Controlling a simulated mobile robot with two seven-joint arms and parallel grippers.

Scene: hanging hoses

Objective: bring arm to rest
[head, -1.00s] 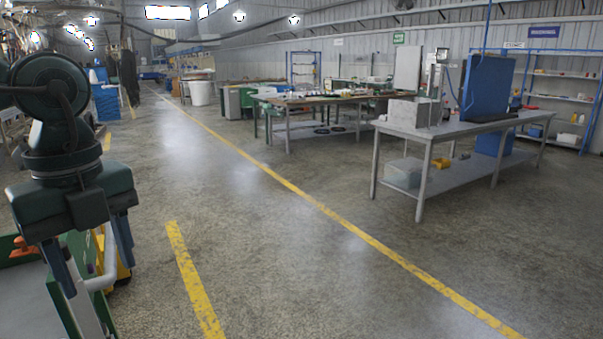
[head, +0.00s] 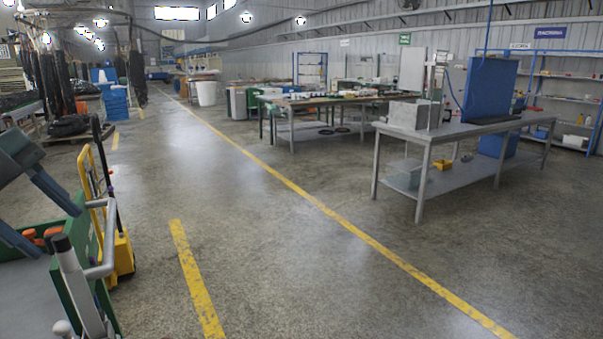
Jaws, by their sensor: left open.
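My left gripper (head: 57,234) is at the left edge in the head view, partly cut off by the frame. Its two dark blue fingers are spread apart with nothing between them, so it is open and empty. It is above a green-sided cart (head: 77,268) with a grey bed. Most of my left arm is out of the frame. My right gripper is not in view. Dark hoses (head: 136,72) hang at the far left, well away from the gripper.
A grey handle (head: 108,235) rises at the cart's right end. Beside it stands a yellow wheeled truck (head: 124,252). A grey workbench (head: 455,131) with a blue panel (head: 489,88) is at the right. The floor between, with yellow lines, is clear.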

